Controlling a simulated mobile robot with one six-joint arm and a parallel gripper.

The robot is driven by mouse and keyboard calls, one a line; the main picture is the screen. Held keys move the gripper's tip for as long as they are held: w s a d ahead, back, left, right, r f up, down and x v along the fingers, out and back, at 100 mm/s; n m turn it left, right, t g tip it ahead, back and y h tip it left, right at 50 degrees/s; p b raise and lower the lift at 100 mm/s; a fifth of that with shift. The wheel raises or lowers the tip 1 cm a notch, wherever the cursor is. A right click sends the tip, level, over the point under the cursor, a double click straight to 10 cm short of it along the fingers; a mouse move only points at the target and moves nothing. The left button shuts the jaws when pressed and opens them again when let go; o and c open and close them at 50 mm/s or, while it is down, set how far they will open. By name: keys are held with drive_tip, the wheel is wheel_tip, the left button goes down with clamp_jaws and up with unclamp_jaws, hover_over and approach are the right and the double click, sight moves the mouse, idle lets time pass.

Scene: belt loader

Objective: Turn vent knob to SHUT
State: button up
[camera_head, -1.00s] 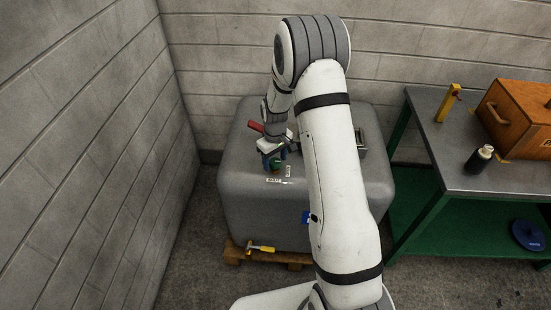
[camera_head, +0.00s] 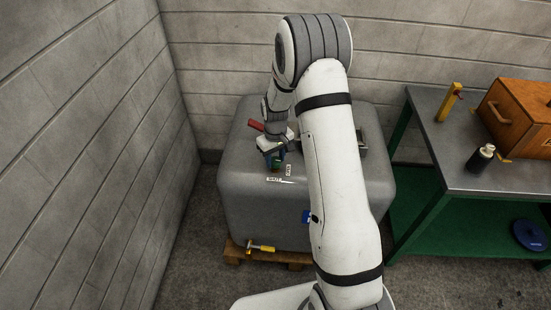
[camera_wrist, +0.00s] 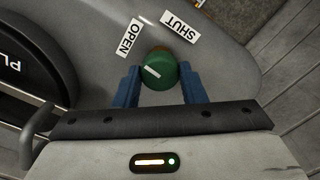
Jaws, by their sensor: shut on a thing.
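The vent knob (camera_wrist: 166,77) is green and round with a white pointer line, on top of the grey tank (camera_head: 240,190). In the wrist view the pointer slants to the upper left, on the side of the OPEN label (camera_wrist: 130,37). The SHUT label (camera_wrist: 180,26) is to the upper right of the knob. My gripper (camera_wrist: 160,84) has one blue finger on each side of the knob and is shut on it. In the head view my gripper (camera_head: 275,160) hides much of the knob.
A red handle (camera_head: 256,126) is behind my gripper on the tank. A bench (camera_head: 460,180) at right holds a wooden box (camera_head: 510,115), a yellow bracket (camera_head: 449,102) and a dark bottle (camera_head: 481,158). Block walls stand left and behind.

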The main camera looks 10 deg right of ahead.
sight(275, 160)
drive_tip(key=m+b, duration=0.1)
drive_tip(key=m, duration=0.3)
drive_tip(key=shift+f+b, duration=0.1)
drive_tip(key=shift+b, duration=0.25)
drive_tip(key=m+b, duration=0.1)
drive_tip(key=m, duration=0.3)
drive_tip(key=m+b, duration=0.1)
drive_tip(key=m, duration=0.3)
drive_tip(key=shift+m, duration=0.3)
drive_tip(key=shift+m+b, duration=0.35)
drive_tip(key=shift+m, duration=1.55)
drive_tip(key=o, duration=1)
wheel_tip(275, 160, up, 8)
